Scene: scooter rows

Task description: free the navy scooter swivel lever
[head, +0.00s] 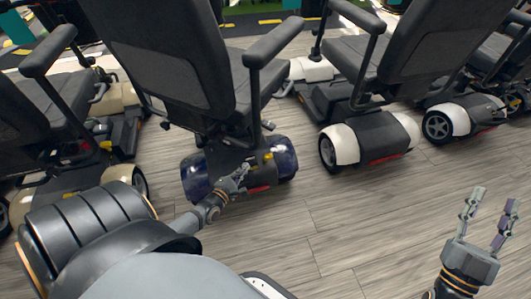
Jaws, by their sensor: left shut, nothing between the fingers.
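The navy scooter (197,172) stands at centre left with its back to me, its dark blue speckled fenders either side of the rear deck. A yellow lever-like part (268,157) sits on the deck below the seat, and a thin dark lever (268,126) sticks out under the seat's right side. I cannot tell which is the swivel lever. My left gripper (242,170) is shut and empty over the rear deck, just left of the yellow part; I cannot tell if it touches anything. My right gripper (487,205) is open and empty above the floor at lower right.
A beige scooter (118,180) stands close on the left. A white-fendered scooter (400,128) stands to the right, with another scooter (460,118) beyond it. The tall black seat back (165,60) rises above my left gripper. The wooden floor (350,215) is clear at centre right.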

